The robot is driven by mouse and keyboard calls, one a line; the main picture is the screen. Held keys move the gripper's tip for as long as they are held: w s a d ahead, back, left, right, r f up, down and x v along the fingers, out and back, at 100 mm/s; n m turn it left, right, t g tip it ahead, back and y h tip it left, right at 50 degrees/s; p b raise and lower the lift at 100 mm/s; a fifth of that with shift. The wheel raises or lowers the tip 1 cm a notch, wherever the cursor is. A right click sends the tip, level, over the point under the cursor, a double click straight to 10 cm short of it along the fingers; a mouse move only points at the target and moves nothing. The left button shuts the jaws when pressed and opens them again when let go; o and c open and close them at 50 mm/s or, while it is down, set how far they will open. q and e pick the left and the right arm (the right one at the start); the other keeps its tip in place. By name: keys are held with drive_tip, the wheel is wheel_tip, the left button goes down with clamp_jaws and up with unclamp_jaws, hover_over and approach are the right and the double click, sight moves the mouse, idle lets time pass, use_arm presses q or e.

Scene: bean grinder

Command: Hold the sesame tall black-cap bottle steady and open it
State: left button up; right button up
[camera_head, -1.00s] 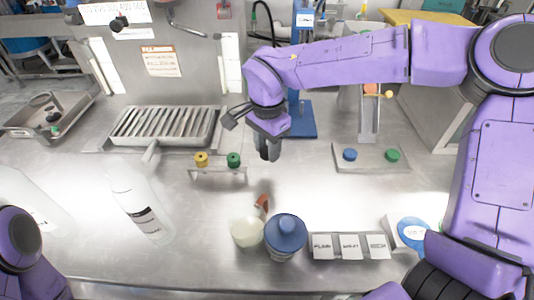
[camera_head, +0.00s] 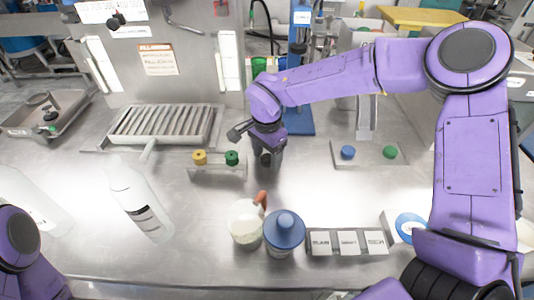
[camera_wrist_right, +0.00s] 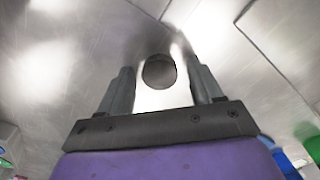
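My right gripper (camera_head: 267,158) points down over the bare steel table, behind the small jars. In the right wrist view its two fingers (camera_wrist_right: 163,88) stand apart, with a dark round shape (camera_wrist_right: 159,72) and a bright white patch between them. I cannot tell whether that shape is a cap or something on the table. A second white bottle (camera_head: 32,202) is farther left. No black cap shows clearly on either, and I cannot read which is sesame. My left gripper is out of view.
A cream-filled jar (camera_head: 246,225) and a blue-lidded jar (camera_head: 284,232) stand at front centre, beside a row of labelled boxes (camera_head: 347,241). A small rack (camera_head: 217,168) with yellow and green knobs is left of my right gripper. A grated tray (camera_head: 165,126) lies behind.

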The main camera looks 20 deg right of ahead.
sight(267, 159)
wheel_tip(267, 159, up, 12)
drive_tip(key=shift+r+p, duration=0.2)
drive_tip(key=shift+p, duration=0.15)
drive_tip(key=shift+f, duration=0.1)
